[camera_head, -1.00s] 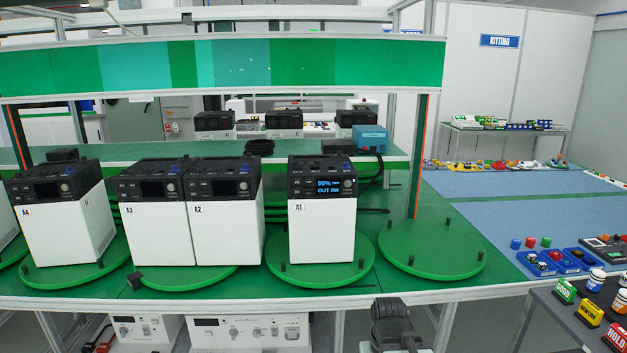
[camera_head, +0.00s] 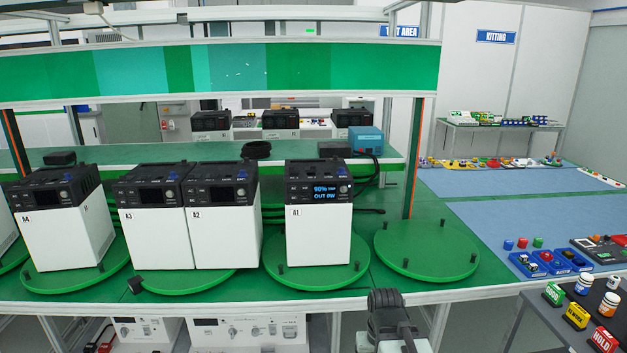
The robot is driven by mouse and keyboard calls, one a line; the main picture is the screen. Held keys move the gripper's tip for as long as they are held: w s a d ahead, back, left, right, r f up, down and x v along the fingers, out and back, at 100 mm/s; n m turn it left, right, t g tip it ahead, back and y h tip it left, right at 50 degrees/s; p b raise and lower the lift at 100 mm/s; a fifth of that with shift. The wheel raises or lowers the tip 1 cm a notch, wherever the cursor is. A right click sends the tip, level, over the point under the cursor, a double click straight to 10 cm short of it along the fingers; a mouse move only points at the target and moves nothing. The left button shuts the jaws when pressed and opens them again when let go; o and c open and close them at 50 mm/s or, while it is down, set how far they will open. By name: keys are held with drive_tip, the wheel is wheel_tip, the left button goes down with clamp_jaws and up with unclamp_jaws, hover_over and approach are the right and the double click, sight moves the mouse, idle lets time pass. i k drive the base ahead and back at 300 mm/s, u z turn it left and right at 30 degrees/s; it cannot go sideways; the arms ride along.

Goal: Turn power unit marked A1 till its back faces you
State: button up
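Power unit A1 (camera_head: 318,235) is a white box with a black top and a lit blue display reading 90% and OUT 0W. Its display and A1 label face me. It stands upright on a round green turntable (camera_head: 276,281) with short black pegs at the rim. My gripper (camera_head: 384,300) is dark and low in front of the bench edge, to the right of A1 and apart from it. Its fingers cannot be made out clearly.
Units A2 (camera_head: 226,238) and A3 (camera_head: 158,240) stand side by side left of A1, with A4 (camera_head: 68,240) farther left. An empty turntable (camera_head: 427,250) is right of A1. A blue box (camera_head: 366,141) sits on the shelf behind. A dark side table with colored blocks is at lower right.

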sight(274, 252)
drive_tip(key=z, duration=0.1)
drive_tip(key=i, duration=1.25)
drive_tip(key=u, duration=2.95)
